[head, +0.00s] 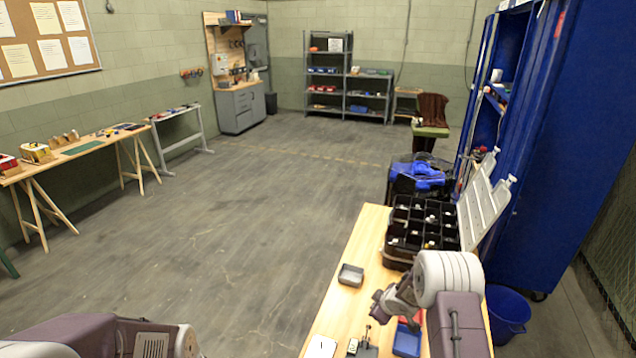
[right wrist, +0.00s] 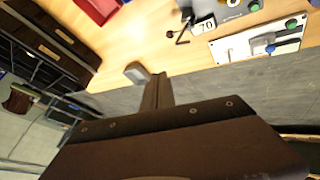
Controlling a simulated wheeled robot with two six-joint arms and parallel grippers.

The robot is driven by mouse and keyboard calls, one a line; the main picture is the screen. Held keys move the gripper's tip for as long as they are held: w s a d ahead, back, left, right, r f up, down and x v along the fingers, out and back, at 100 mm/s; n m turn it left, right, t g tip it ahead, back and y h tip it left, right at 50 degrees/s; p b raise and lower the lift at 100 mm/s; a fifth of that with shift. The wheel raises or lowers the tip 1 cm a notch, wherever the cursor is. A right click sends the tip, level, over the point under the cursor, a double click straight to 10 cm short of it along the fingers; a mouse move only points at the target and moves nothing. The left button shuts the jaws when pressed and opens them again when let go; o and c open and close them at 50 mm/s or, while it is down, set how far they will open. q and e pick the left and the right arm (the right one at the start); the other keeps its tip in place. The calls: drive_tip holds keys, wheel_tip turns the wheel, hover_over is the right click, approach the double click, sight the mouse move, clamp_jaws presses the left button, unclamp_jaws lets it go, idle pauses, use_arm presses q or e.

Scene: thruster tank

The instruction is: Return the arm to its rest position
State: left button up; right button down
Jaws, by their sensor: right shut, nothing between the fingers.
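My right arm (head: 455,310) reaches in over the wooden workbench (head: 362,243) at the lower right of the head view. My right gripper (head: 380,308) is above the bench, in front of the black compartment case. In the right wrist view its fingers (right wrist: 158,92) are together, with nothing between them. Part of my left arm (head: 110,338) shows at the bottom left of the head view. Its gripper is outside the picture.
On the bench are the open black case (head: 422,228), a small grey tray (head: 351,275), a blue bin (head: 407,341) and a switch panel (right wrist: 262,44). A tall blue cabinet (head: 570,130) and blue bucket (head: 507,310) stand right. Floor left of the bench is clear.

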wheel_tip(320, 180, up, 4)
drive_tip(key=w+a+r+t+b, duration=0.1)
drive_tip(key=w+a+b, duration=0.1)
drive_tip(key=s+a+r+m+h+b, duration=0.1)
drive_tip(key=s+a+r+m+b, duration=0.2)
drive_tip(key=s+r, duration=0.4)
drive_tip(key=s+a+f+m+g, duration=0.1)
drive_tip(key=s+f+m+g, duration=0.2)
drive_tip(key=s, duration=0.9)
drive_tip(key=s+f+m+g+b, duration=0.1)
drive_tip(key=s+f+m+g, duration=0.1)
drive_tip(key=s, duration=1)
drive_tip(key=shift+a+f+m+g, duration=0.35)
drive_tip(key=shift+f+m+g, duration=0.05)
drive_tip(key=shift+m+g, duration=0.4)
drive_tip(key=shift+s+d, duration=0.1)
drive_tip(key=shift+s, duration=0.05)
